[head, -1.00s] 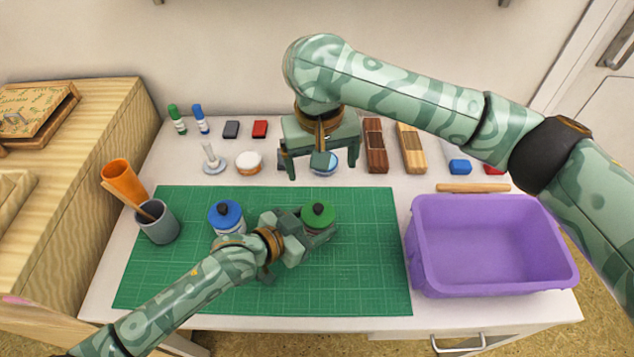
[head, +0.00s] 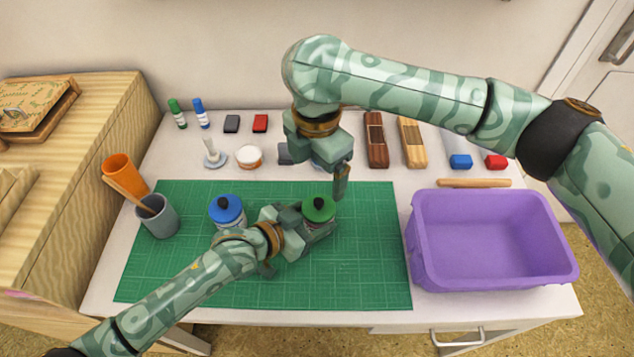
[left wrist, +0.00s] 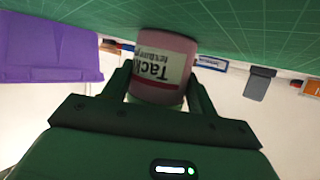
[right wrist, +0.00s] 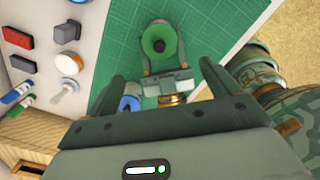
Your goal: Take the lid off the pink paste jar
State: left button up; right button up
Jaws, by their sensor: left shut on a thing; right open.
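The pink paste jar (left wrist: 165,60) has a pale label and stands on the green mat, upside down in the left wrist view. Its green lid (head: 318,208) with a black knob is on top; the lid also shows in the right wrist view (right wrist: 158,42). My left gripper (head: 312,230) is shut around the jar body from the lower left. My right gripper (head: 330,180) is open and empty, just behind and above the lid, pointing down. In the right wrist view the lid appears beyond the space between its fingers (right wrist: 163,75), apart from them.
A second jar with a blue lid (head: 227,209) stands left of the held jar. A grey cup (head: 158,220) is at the mat's left edge. A purple bin (head: 425,240) stands right of the mat. The mat's (head: 370,260) right side is clear. Inkpads and stamps line the back.

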aim_at(317, 202)
notch_tip(317, 202, down, 10)
jog(key=shift+f, duration=0.2)
jog(key=c, duration=1.2)
jog(key=shift+r, duration=0.2)
jog(key=shift+r, duration=0.95)
